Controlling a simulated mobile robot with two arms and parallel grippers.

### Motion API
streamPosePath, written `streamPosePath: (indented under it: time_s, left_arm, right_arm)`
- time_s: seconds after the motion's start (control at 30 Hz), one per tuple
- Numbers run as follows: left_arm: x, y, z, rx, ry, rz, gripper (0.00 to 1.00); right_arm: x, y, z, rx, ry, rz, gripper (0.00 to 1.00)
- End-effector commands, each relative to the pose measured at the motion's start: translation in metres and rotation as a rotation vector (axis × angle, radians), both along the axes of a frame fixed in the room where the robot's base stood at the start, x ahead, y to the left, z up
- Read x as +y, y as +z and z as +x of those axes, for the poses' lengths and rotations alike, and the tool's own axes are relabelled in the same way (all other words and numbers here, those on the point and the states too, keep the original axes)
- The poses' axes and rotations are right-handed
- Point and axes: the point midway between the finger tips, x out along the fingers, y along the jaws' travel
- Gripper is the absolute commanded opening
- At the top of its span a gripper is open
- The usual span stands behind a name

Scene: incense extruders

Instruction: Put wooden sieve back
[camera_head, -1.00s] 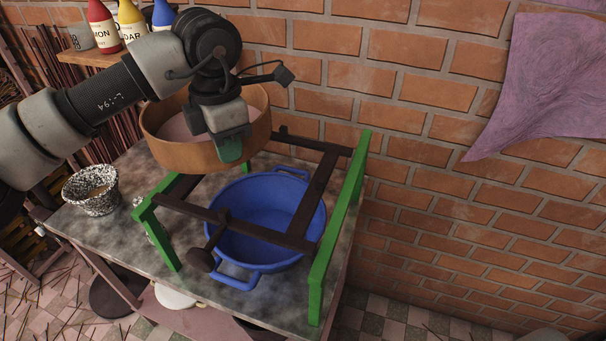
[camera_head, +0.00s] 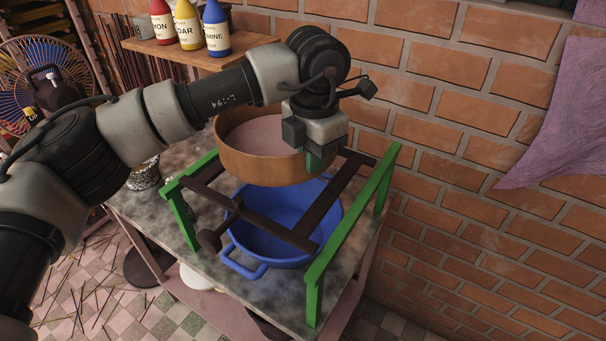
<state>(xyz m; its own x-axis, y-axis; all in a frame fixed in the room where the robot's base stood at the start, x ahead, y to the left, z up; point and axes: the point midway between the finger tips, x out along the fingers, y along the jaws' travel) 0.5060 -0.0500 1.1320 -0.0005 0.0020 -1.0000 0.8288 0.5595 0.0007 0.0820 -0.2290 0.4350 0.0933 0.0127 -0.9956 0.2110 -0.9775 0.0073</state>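The round wooden sieve (camera_head: 262,168) has a light brown rim and a pinkish inside. It is over the rear left part of a green and dark wood frame (camera_head: 347,231), above a blue basin (camera_head: 268,233). I cannot tell whether it touches the frame. My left gripper (camera_head: 318,158) is at the sieve's right rim, its fingers pointing down. It appears shut on the rim, with one finger largely hidden. My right gripper is not in view.
The frame and basin stand on a grey stone table (camera_head: 268,300). A speckled pot (camera_head: 143,175) is partly hidden behind my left arm. A shelf (camera_head: 196,53) with several bottles is at the back. A fan (camera_head: 45,78) stands at left, and a brick wall is close behind.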

Motion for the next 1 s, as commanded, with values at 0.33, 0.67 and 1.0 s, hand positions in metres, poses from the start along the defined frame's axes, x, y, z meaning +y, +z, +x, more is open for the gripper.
streamPosePath:
  time_s: [0.33, 0.67, 1.0]
  left_arm:
    - [0.000, -0.036, -0.001, 0.002, 0.000, 0.000, 0.00]
    - [0.000, -0.058, 0.000, -0.003, -0.001, -0.002, 0.00]
    - [0.000, -0.060, 0.000, -0.001, 0.000, -0.001, 0.29]
  right_arm:
    - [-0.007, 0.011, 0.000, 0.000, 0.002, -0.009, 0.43]
    - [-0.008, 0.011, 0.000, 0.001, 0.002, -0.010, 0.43]
    - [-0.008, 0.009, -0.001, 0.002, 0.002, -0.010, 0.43]
